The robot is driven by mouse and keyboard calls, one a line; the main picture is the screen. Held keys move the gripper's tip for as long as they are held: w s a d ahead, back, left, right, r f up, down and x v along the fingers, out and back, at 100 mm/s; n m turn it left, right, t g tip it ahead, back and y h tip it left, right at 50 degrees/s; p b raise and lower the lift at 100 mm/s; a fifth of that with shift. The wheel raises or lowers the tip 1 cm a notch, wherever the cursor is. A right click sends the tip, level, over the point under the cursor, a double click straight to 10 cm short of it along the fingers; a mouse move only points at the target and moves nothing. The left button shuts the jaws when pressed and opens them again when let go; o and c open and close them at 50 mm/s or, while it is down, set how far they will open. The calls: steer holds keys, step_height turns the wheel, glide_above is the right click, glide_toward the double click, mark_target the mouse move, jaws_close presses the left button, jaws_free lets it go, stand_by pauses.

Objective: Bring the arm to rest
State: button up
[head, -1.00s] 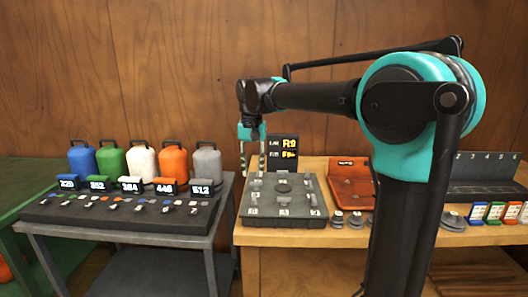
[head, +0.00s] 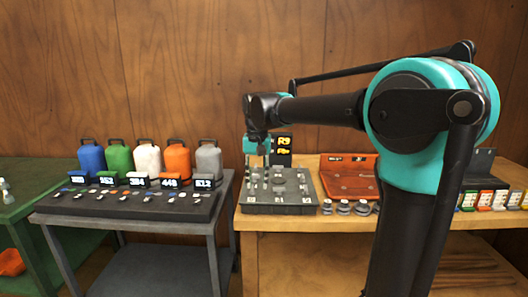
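My arm reaches in from the right and bends leftward, its end hanging over the workbench. My gripper (head: 258,163) points down over the back left part of a grey block (head: 279,208) with several round pieces on it.
A dark display with yellow characters (head: 282,150) stands close behind my gripper. An orange case (head: 349,184) and several grey discs sit to the right. Several coloured jugs stand on a grey cart (head: 120,229) at left. A green table (head: 22,208) is at far left.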

steer(key=s+d+f+t, duration=0.2)
steer(key=s+d+f, duration=0.7)
steer(key=f, duration=0.3)
steer(key=s+d+f+t, duration=0.1)
steer(key=s+d+f, duration=0.9)
steer(key=d+f, duration=0.1)
steer(key=shift+d+f+n+t, duration=0.3)
steer(key=shift+d+f+t, duration=0.1)
steer(key=shift+d, duration=0.25)
